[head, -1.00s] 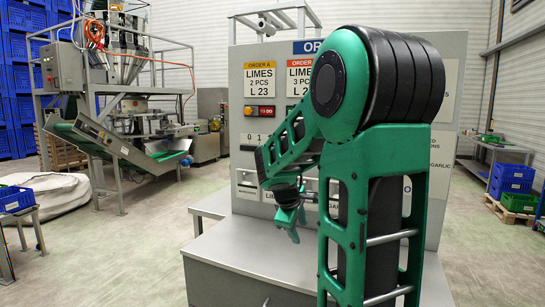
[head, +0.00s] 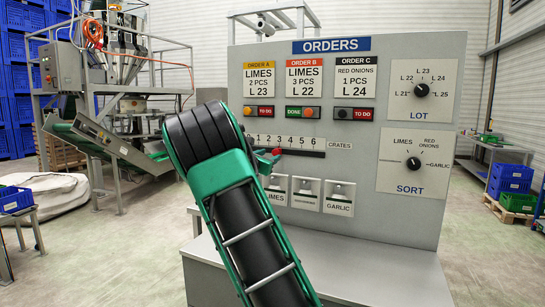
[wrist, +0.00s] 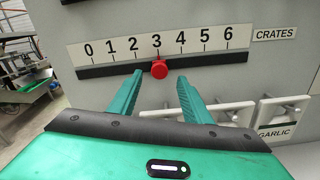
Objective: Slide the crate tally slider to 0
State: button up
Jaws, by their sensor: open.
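The crate tally slider is a red knob (wrist: 159,69) on a dark horizontal track (wrist: 205,61). In the wrist view it stands below the 3 on the white scale (wrist: 157,44), which runs from 0 at the left to 6 at the right. The knob also shows in the head view (head: 277,151), close to my gripper. My gripper (wrist: 160,75) is open, with one green finger to the left of the knob and one to the right, both pointing at the panel. The fingers look apart from the knob.
Order cards and indicator switches (head: 309,113) sit above the scale. Three white flaps (head: 307,193) sit below it, close under my gripper. The LOT dial (head: 421,89) and SORT dial (head: 413,163) are at the right. A grey counter (head: 380,270) juts out below the panel.

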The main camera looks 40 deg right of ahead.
aim_at(276, 153)
jog(key=x, duration=0.7)
jog(key=shift+d, duration=0.35)
